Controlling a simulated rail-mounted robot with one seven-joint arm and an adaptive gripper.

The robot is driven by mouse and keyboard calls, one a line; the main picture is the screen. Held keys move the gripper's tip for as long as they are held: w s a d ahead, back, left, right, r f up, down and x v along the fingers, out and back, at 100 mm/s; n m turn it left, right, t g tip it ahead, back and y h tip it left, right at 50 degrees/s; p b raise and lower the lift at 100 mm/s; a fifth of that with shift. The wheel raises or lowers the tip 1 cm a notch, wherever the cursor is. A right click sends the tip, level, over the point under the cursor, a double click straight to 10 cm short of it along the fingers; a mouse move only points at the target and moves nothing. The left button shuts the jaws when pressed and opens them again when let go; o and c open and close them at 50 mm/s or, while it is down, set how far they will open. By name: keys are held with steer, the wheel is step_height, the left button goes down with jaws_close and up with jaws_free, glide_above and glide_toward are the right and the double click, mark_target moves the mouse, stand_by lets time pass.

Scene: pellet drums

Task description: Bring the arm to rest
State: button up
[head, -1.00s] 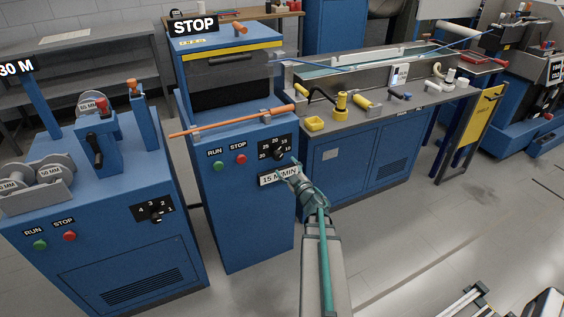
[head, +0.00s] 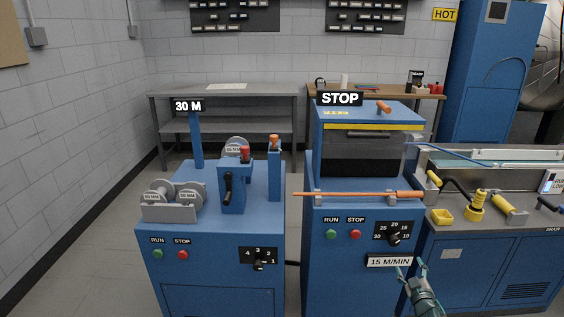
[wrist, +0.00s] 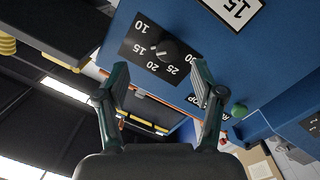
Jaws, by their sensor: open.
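My gripper (head: 413,272) is at the lower right of the head view, in front of the blue pelletizer cabinet (head: 318,275) and just right of its "15 M/MIN" plate (head: 388,261). In the wrist view my gripper (wrist: 160,82) has its two fingers spread with nothing between them. The black speed dial (wrist: 178,50) shows beyond the fingers, apart from them. In the head view the dial (head: 393,238) sits above the plate, its scale marked 10 to 30. Most of my arm is out of the head view.
A green RUN button (head: 331,234) and red STOP button (head: 355,234) sit left of the dial. An orange rod (head: 350,194) crosses the machine front. A second blue machine (head: 210,270) stands left. A bench (head: 510,222) with yellow tools stands right.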

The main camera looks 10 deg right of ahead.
steer(key=s+d+f+m+g+h, duration=0.4)
steer(key=s+d+f+m+g, duration=0.15)
steer(key=s+f+g, duration=0.35)
steer(key=s+a+f+m+g+y, duration=0.2)
steer(key=s+a+f+g+y, duration=0.15)
steer(key=a+f, duration=0.9)
steer(key=s+a+f+n+g+y+p, duration=0.1)
steer(key=s+a+f+g+y, duration=0.1)
steer(key=s+a, duration=0.6)
steer(key=s+a+f+n+g+y+p, duration=0.1)
steer(key=s+a+f+g, duration=0.4)
steer(key=a, duration=1)
steer(key=s+a+f+n+g+y+p, duration=0.1)
steer(key=s+a+f+n+g+y, duration=0.1)
steer(key=s+a, duration=0.9)
step_height(320, 180, down, 3)
steer(key=shift+a+r+g+y, duration=0.2)
steer(key=shift+a+g+y, duration=0.3)
steer(key=shift+g, duration=0.35)
